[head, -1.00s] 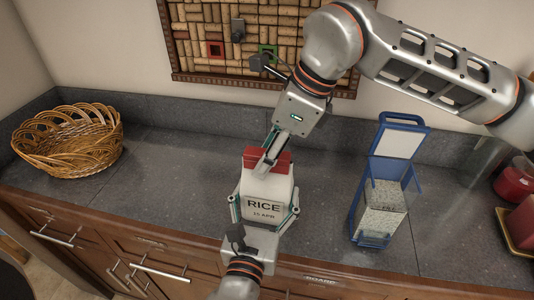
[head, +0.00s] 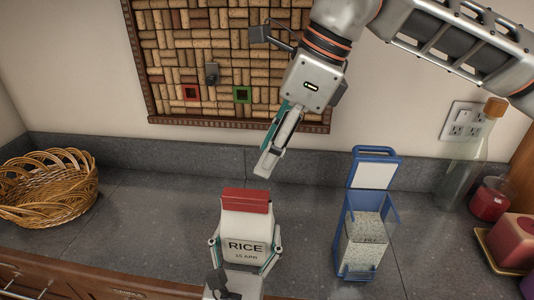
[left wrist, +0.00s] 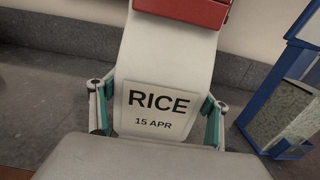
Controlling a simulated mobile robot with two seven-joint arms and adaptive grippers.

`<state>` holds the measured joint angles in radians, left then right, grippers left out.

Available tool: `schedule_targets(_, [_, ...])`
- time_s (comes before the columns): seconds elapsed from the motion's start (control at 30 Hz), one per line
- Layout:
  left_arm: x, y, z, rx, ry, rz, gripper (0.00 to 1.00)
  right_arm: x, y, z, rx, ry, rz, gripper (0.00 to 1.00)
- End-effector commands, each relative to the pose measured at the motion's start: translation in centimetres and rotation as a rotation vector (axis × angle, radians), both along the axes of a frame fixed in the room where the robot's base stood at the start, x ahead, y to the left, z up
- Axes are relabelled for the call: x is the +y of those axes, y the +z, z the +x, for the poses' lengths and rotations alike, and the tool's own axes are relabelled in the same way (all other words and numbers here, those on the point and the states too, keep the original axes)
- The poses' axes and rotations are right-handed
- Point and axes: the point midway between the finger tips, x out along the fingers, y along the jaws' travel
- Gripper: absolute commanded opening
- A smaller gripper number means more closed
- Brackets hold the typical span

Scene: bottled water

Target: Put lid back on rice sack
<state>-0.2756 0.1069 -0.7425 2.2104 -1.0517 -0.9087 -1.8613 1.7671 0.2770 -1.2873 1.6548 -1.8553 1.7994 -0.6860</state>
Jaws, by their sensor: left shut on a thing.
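The white rice sack (head: 246,228), labelled "RICE 15 APR", stands upright on the grey counter, with the red lid (head: 245,201) on its top. In the left wrist view the sack (left wrist: 165,60) fills the middle, and the lid (left wrist: 190,12) is cut off by the top edge. My left gripper (head: 244,252) is shut on the lower part of the sack, one finger on each side. My right gripper (head: 268,168) is above and behind the sack, apart from the lid. It is seen edge-on, so its opening is hidden.
A wicker basket (head: 48,186) stands at the left. A blue-framed dispenser with grain (head: 367,225) stands right of the sack. A glass bottle (head: 462,150) and red jars (head: 490,200) are at far right. A cork board (head: 200,60) hangs behind.

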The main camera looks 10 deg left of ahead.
Motion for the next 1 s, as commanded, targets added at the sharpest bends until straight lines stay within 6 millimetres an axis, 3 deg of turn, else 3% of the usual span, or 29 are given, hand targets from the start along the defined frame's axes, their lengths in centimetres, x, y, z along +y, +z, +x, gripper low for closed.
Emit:
schedule_targets(0.1, [0.0,0.0,0.0,-0.001,0.0,0.0,0.37,0.0,0.0,0.0,0.0,0.0,0.0,0.39])
schedule_targets(0.13, [0.0,0.0,0.0,-0.001,0.0,0.0,0.84,0.0,0.0,0.0,0.0,0.0,0.0,0.39])
schedule_targets(0.2, [0.0,0.0,0.0,0.0,0.0,0.0,0.95,0.0,0.0,0.0,0.0,0.0,0.0,0.39])
schedule_targets(0.63, [0.0,-0.1,-0.6,0.001,0.0,0.001,0.95,0.0,0.0,0.0,0.0,0.0,0.0,0.39])
schedule_targets(0.77, [0.0,-0.2,-2.5,0.004,-0.001,0.001,0.95,0.0,0.0,0.0,0.0,0.0,0.0,0.39])
schedule_targets(1.0, [-0.1,-0.2,-7.4,0.005,-0.002,0.001,0.95,0.0,0.0,0.0,0.0,0.0,0.0,0.39])
